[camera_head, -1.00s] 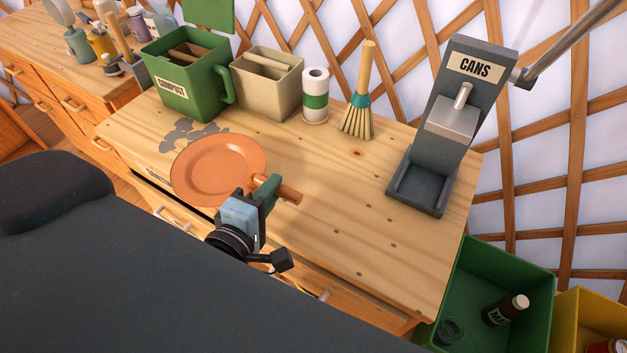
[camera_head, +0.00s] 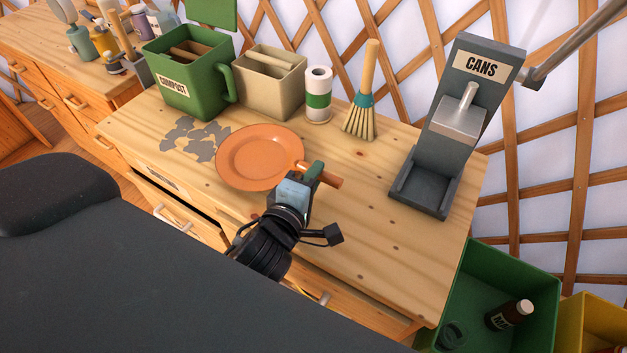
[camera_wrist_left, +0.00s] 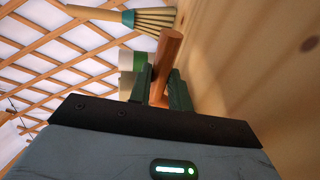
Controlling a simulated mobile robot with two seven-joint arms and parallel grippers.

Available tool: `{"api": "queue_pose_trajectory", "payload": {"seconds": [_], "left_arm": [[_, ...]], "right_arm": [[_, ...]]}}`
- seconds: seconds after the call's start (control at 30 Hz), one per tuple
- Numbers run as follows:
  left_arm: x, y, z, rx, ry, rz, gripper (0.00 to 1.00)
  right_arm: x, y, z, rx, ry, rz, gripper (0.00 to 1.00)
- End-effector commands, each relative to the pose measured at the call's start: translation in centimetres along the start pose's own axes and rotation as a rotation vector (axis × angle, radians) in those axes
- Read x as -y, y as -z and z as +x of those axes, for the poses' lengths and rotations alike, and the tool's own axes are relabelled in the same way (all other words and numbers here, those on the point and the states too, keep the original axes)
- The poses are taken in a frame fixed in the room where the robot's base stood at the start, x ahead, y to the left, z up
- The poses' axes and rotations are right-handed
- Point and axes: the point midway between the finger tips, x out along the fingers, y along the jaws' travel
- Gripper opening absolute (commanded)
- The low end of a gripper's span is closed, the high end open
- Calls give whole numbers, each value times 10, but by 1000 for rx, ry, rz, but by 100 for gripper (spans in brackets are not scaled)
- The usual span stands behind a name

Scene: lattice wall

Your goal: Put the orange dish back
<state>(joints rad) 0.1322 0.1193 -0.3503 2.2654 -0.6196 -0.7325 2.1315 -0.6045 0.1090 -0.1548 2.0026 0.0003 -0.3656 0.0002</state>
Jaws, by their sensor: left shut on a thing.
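The orange dish (camera_head: 258,157) is round and shallow, over the left half of the wooden worktop (camera_head: 385,250). A brown-orange rod like a handle (camera_head: 330,179) runs from its right rim. My left gripper (camera_head: 313,175) is shut on this rod, at the dish's lower right. In the left wrist view the rod (camera_wrist_left: 168,60) stands between the two fingers (camera_wrist_left: 160,88), its free end showing beyond them, and the dish's bowl is out of view. I cannot tell whether the dish touches the worktop or hangs just above it. My right gripper is not in view.
Flat grey patches (camera_head: 190,140) lie left of the dish. Behind stand a green compost bin (camera_head: 185,90), beige bin (camera_head: 268,85), paper roll (camera_head: 318,95), broom (camera_head: 362,105) and can crusher (camera_head: 445,140). A drawer (camera_head: 180,215) stands partly open in front. The worktop's right-middle is clear.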

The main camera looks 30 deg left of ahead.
Motion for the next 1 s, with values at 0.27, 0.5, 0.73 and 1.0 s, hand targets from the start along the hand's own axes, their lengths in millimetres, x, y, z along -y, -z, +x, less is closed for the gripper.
{"api": "queue_pose_trajectory", "payload": {"seconds": [0.27,0.5,0.73,1.0], "left_arm": [[13,-1,2,1,-6,1,0],[16,-1,3,0,-4,1,0],[18,-1,3,1,-1,0,40],[17,-1,3,1,-2,0,41]], "right_arm": [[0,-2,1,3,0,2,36],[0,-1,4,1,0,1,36],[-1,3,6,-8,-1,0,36],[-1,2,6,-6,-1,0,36]]}}
